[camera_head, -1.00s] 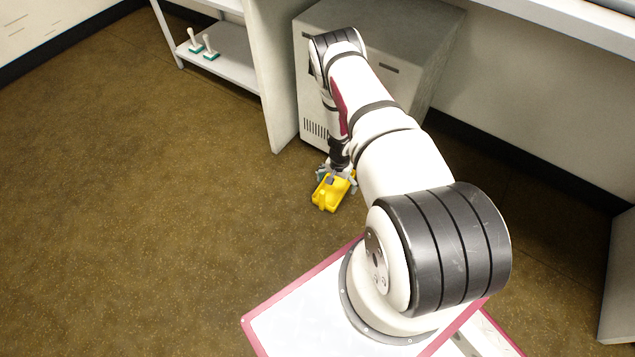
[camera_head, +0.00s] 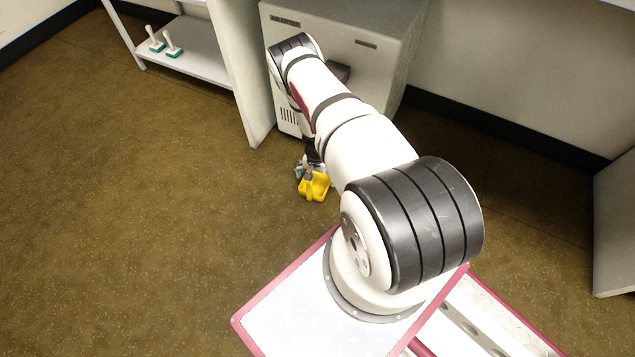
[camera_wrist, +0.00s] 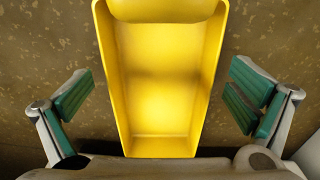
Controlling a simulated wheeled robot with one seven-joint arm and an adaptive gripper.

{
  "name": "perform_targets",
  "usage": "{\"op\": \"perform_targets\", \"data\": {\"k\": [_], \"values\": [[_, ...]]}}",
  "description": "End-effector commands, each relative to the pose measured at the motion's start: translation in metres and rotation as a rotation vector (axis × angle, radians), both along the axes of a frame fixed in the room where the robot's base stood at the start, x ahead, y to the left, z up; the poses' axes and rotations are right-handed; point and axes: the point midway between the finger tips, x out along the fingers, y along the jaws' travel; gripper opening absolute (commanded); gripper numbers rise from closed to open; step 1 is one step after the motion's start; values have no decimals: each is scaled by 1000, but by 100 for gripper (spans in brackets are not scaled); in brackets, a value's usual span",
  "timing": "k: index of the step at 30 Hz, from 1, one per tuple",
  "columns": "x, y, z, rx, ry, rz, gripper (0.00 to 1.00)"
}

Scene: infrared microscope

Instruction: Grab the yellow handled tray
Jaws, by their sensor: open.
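The yellow tray (camera_head: 316,187) lies on the brown floor in front of the grey cabinet. In the wrist view the yellow tray (camera_wrist: 165,85) is seen from above, empty, with its far end cut by the top edge of the picture. My gripper (camera_head: 305,171) is down at the tray. In the wrist view my gripper (camera_wrist: 158,105) is open, with one green-padded finger on each side of the tray. A gap of floor shows between the tray walls and both fingers. I cannot tell how high the fingers are above the floor.
A grey cabinet (camera_head: 385,45) stands just behind the tray, beside a pale upright panel (camera_head: 240,75). A low white shelf (camera_head: 195,50) holds two white-handled, green-based items (camera_head: 171,42). Floor to the left is clear.

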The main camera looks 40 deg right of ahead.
Motion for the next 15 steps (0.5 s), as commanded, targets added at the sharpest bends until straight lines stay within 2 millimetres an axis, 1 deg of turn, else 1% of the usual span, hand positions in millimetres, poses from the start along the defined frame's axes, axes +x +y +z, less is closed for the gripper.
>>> {"op": "perform_targets", "data": {"k": [1,3,11,12,14,15], "values": [[-1,1,-11,0,1,2,100],[0,1,-16,1,0,2,100],[1,1,-16,0,-1,1,100],[1,1,-16,0,-1,1,91],[1,1,-16,0,-1,1,77],[1,1,-16,0,-1,1,68]]}}
